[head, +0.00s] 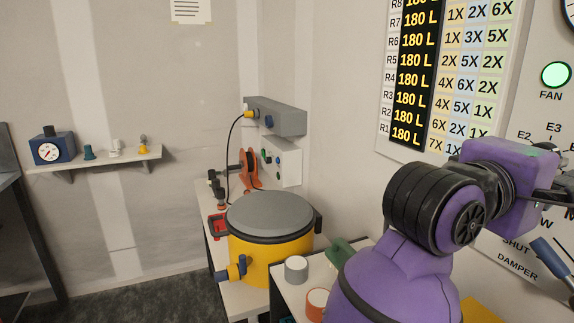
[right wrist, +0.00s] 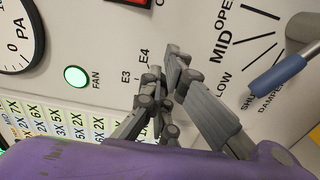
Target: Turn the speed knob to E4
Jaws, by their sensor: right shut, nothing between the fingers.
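The speed knob itself cannot be made out; my right gripper covers the panel beside the E3 and E4 marks. In the right wrist view the E4 mark (right wrist: 144,56) and the E3 mark (right wrist: 125,83) show just beyond the fingertips. My right gripper (right wrist: 161,82) is shut, its fingertips at the panel by these marks; I cannot tell whether they touch a knob. In the head view the E3 mark (head: 553,127) and E2 mark (head: 524,135) show above my right gripper, which is partly cut off at the right edge. My left gripper is not in view.
The blue damper handle (right wrist: 278,75) sticks out close to the right gripper. A lit green fan lamp (right wrist: 75,76) and a dial gauge (right wrist: 14,38) are on the panel. A yellow drum (head: 270,255) with a grey lid stands on the lower bench.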

